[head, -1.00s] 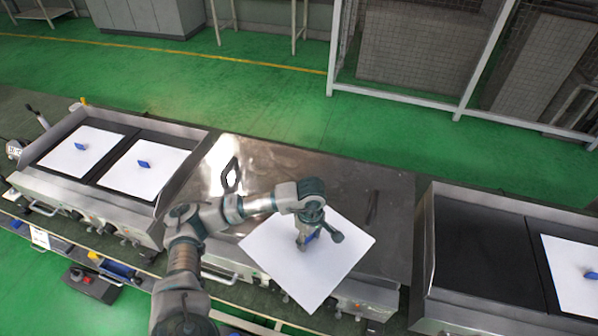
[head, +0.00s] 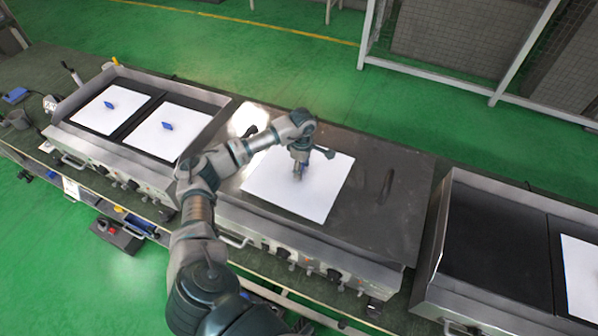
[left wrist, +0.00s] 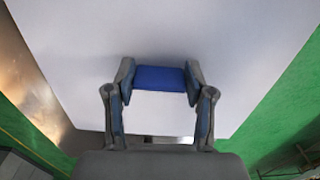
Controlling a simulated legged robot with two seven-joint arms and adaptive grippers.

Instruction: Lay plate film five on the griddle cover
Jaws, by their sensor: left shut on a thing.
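A white square plate film (head: 325,185) with a blue handle shows over the flat metal griddle cover (head: 375,215) of the middle unit. My left gripper (head: 299,173) points down and is shut on the blue handle, which shows between its fingers in the left wrist view (left wrist: 159,78). The film appears roughly level, over the left part of the cover; I cannot tell whether it touches the metal. My right gripper is not in view.
The left griddle (head: 135,150) holds two white films with blue handles (head: 110,104). The right griddle (head: 490,235) has a bare dark plate and a white film (head: 582,275) at the picture's right edge.

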